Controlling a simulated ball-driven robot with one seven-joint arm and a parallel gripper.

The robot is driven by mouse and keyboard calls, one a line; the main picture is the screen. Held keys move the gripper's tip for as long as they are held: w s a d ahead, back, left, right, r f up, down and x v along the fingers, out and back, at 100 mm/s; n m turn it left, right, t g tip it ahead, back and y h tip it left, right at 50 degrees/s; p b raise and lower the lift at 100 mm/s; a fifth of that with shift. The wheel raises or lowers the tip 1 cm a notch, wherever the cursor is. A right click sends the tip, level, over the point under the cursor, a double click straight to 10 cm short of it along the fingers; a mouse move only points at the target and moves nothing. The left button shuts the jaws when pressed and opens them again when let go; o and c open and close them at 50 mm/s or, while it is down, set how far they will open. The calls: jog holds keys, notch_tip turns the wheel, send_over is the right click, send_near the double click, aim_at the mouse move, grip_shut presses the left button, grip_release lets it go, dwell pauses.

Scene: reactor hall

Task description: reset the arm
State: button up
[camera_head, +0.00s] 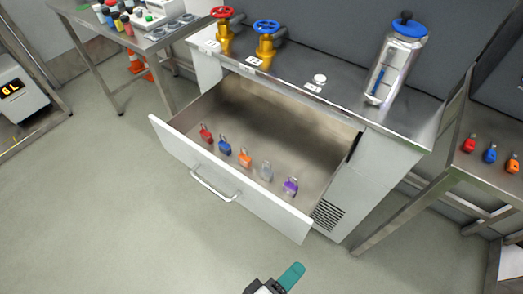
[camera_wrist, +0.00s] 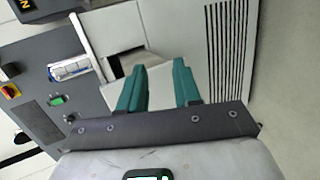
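My gripper (camera_head: 291,275) shows at the bottom edge of the head view, low in front of the open drawer (camera_head: 235,190) and apart from it. Only a teal finger and a bit of the dark wrist show there. In the wrist view both teal fingers of my gripper (camera_wrist: 160,82) stand apart with a clear gap and nothing between them. The rest of the arm is out of view.
The pulled-out drawer holds several padlocks, including a red (camera_head: 206,133) and a purple one (camera_head: 290,187). Valves and a canister (camera_head: 396,65) stand on the counter above. A side table (camera_head: 485,165) is at right. Floor at lower left is clear.

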jog(key=s+d+f+m+g+y, duration=0.2)
jog(key=d+m+g+y, duration=0.2)
jog(key=d, duration=0.6)
jog(key=s+d+f+m+g+y, duration=0.2)
jog(key=s+d+m+g+y, duration=0.1)
jog(key=d, duration=0.8)
jog(key=shift+s+d+f+m+g+y, duration=0.2)
jog(key=shift+m+g+y, duration=0.5)
jog(key=shift+m+y, duration=0.5)
